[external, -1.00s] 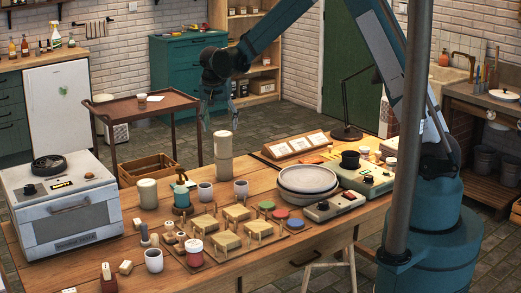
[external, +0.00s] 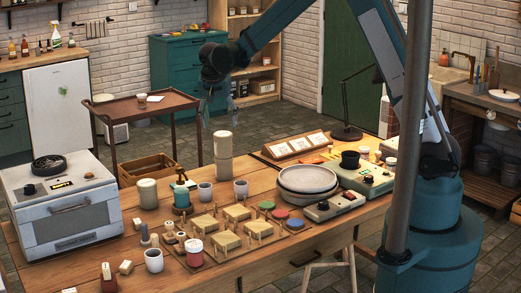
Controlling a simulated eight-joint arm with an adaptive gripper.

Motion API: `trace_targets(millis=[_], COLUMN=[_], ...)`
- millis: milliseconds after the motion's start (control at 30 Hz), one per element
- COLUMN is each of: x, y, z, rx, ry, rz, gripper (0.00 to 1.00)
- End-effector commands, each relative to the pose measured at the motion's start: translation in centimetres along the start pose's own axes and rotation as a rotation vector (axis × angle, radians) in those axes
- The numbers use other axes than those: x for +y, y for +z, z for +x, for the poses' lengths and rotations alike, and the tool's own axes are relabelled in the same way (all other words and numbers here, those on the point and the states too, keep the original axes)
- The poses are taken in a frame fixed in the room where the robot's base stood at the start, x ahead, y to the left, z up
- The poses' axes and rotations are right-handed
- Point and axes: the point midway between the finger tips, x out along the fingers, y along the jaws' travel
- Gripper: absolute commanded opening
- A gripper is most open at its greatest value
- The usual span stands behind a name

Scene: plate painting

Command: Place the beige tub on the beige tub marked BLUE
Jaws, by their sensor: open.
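Two beige tubs stand stacked near the back edge of the wooden table. The upper tub (external: 223,144) rests upright on the lower tub (external: 223,168), and their sides look in line. Another beige tub (external: 147,193) stands alone to the left, near the oven. No marking is readable on any tub at this size. My gripper (external: 216,112) is open and empty. It points down above the stack, with a small gap over the upper tub.
A teal device (external: 181,193), cups and a wooden rack (external: 231,227) stand in front of the stack. Stacked plates (external: 307,180) and a grey-green machine (external: 362,178) are to the right. A white oven (external: 62,207) fills the left end. A brown trolley (external: 150,104) stands behind.

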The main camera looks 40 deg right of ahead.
Motion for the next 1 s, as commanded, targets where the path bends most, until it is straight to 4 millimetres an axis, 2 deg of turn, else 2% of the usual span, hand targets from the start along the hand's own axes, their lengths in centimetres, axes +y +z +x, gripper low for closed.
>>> trace_targets(millis=[167, 367, 667, 1000], x=[0.3, 1.7, 5.9, 11.4], y=[-0.1, -0.4, -0.8, -0.4], z=[-0.4, -2.2, -7.3, -12.8], rx=[-0.001, -0.003, -0.006, -0.001], ry=[-0.003, -0.017, -0.06, -0.113], rz=[-0.004, -0.028, -0.1, -0.191], gripper=[0.59, 0.59, 0.59, 0.59])
